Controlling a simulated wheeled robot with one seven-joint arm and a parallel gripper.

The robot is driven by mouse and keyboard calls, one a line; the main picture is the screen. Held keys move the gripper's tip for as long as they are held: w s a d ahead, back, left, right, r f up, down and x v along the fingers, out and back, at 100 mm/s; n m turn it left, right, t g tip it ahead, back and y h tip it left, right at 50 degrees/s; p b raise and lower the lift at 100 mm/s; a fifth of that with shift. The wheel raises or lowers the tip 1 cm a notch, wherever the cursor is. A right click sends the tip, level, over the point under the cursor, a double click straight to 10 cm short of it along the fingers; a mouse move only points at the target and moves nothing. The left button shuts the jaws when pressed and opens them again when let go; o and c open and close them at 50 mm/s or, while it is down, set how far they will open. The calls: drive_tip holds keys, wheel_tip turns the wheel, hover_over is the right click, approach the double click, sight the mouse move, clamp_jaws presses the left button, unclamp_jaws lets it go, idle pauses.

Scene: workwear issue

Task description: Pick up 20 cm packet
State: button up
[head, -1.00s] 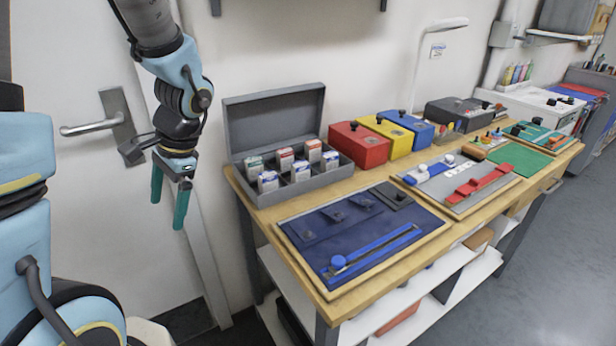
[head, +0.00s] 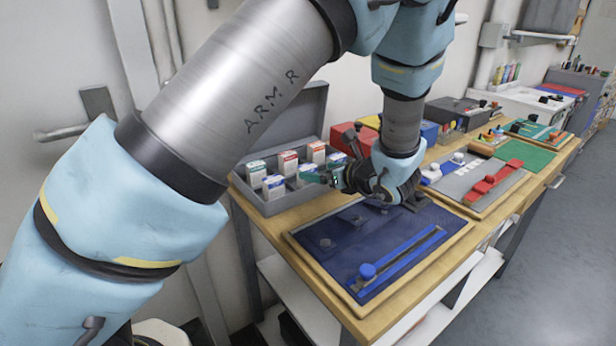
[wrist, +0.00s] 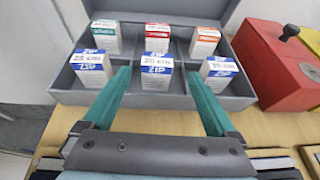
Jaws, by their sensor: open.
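A grey compartment box (wrist: 75,98) holds white packets in two rows. In the wrist view, the front middle packet (wrist: 155,76) has a blue ZIP label that seems to read 20 cm. Similar blue ZIP packets stand at front left (wrist: 92,68) and front right (wrist: 217,73); their sizes are hard to read. My gripper (wrist: 158,78) is open and empty, its green fingers pointing into the box on either side of the front middle packet, without visible contact. In the head view my gripper (head: 318,178) is at the box's front edge, partly hidden by my arm.
The back row holds a green-labelled packet (wrist: 106,36), a red one (wrist: 158,37) and an orange one (wrist: 204,41). The box's lid (head: 303,112) stands open behind. A red box (wrist: 272,55) is close on the right. A blue mat (head: 345,262) lies in front.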

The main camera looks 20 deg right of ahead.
sight(302, 167)
drive_tip(key=x, duration=0.3)
drive_tip(key=shift+w, duration=0.1)
drive_tip(key=p+x, duration=0.2)
drive_tip(key=x, duration=0.1)
drive_tip(key=p+x, duration=0.1)
drive_tip(key=shift+w+a+r, duration=0.1)
drive_tip(key=shift+w+a, duration=0.2)
drive_tip(key=shift+w, duration=0.4)
drive_tip(key=shift+c, duration=0.3)
drive_tip(key=c, duration=1.3)
drive_tip(key=shift+c, duration=0.4)
